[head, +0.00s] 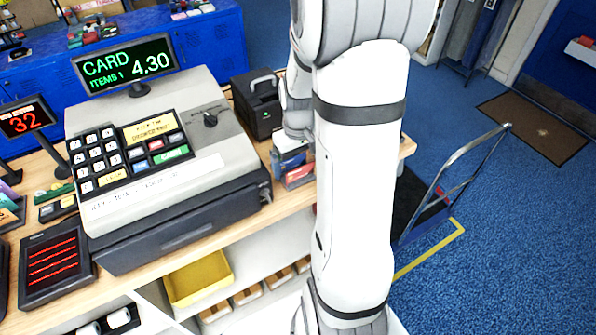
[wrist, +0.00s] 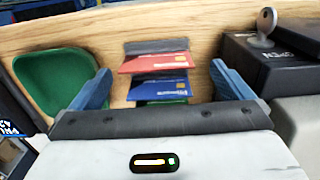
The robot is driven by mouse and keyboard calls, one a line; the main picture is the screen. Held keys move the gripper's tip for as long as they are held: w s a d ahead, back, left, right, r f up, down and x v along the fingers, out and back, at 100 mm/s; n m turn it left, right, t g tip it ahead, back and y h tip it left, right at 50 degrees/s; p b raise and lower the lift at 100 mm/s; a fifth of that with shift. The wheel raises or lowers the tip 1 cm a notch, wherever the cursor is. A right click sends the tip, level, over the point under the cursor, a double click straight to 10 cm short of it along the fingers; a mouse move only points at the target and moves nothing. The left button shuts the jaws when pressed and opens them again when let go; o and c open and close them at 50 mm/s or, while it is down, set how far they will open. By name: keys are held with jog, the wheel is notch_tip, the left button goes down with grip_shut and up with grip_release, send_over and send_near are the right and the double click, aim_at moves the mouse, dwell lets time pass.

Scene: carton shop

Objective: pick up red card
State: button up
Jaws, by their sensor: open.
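The red card (wrist: 155,64) shows in the wrist view, with a gold chip at its right end. It is the topmost of a stepped stack of cards, below a dark grey strip. A blue card (wrist: 160,88) and a green card partly hidden by my gripper lie below it. My gripper (wrist: 160,70) is open, its two blue fingers standing to the left and right of the cards, with nothing held between them. In the head view my arm hides most of my gripper and part of the card holder (head: 293,165) at the counter's edge.
A green dished object (wrist: 50,82) is at left. In the head view, a cash register (head: 165,215) stands left of my arm, and a hand trolley (head: 445,185) stands on the floor at right.

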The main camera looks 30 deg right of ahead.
aim_at(300, 180)
jog(key=shift+s+d+f+p, duration=0.1)
jog(key=shift+f+p, duration=0.1)
jog(key=shift+f, duration=0.9)
jog(key=shift+d+f+p, duration=0.1)
jog(key=shift+f+p, duration=0.05)
jog(key=shift+f, duration=0.9)
jog(key=shift+c, duration=0.6)
jog(key=c, duration=0.9)
jog(key=shift+r, duration=0.15)
notch_tip(300, 180, up, 10)
jog(key=shift+f+b, duration=0.1)
jog(key=shift+b, duration=0.5)
jog(key=o, duration=0.4)
jog(key=shift+c, duration=0.5)
